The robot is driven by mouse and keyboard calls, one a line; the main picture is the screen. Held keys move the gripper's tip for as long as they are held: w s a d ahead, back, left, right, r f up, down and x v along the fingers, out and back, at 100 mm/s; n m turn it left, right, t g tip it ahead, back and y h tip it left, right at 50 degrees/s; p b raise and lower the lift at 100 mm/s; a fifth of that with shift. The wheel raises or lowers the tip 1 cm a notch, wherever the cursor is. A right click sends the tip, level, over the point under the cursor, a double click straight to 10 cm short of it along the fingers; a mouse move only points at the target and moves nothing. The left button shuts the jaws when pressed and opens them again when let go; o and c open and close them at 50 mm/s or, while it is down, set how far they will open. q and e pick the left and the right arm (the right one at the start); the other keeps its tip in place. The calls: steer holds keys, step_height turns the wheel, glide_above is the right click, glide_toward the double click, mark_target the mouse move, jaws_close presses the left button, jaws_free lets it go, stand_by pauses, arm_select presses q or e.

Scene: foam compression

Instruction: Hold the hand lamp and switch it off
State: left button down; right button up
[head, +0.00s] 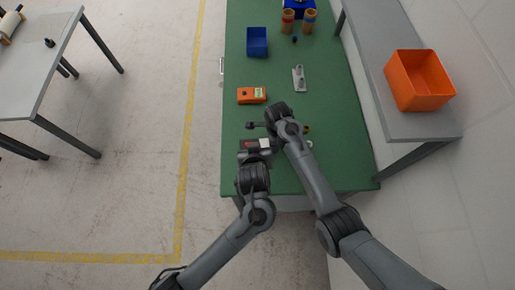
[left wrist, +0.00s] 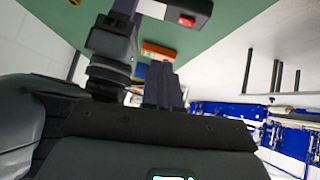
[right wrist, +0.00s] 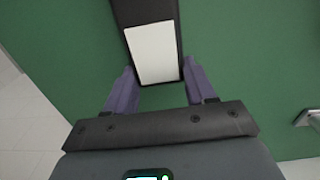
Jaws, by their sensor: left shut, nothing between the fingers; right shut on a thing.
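The hand lamp (head: 249,146) is a dark bar with a white panel and a red button, over the near part of the green table. My right gripper (right wrist: 161,88) is shut on the lamp, with a finger on each side of its dark body (right wrist: 153,52); the white panel faces that camera. In the left wrist view the lamp (left wrist: 202,8) shows its red button (left wrist: 187,20) at the top. My left gripper (left wrist: 164,84) is shut and empty, a little apart from the button. My arms partly hide the lamp in the head view.
On the green table (head: 240,180) stand an orange meter (head: 251,95), a grey metal fixture (head: 299,78), a blue bin (head: 257,42) and brown jars (head: 288,21). An orange crate (head: 420,82) sits on the right shelf. The table's left edge is close to the grippers.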

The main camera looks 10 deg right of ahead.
arm_select(q)
steer(key=shift+v, duration=0.8)
arm_select(e)
steer(key=shift+s+d+f, duration=0.1)
steer(key=shift+s+f, duration=0.05)
steer(key=shift+f, duration=0.05)
arm_select(q)
steer(key=shift+d, duration=0.2)
arm_select(e)
steer(key=o, duration=1.3)
arm_select(q)
steer(key=shift+s, duration=0.1)
arm_select(e)
steer(key=shift+r, duration=0.15)
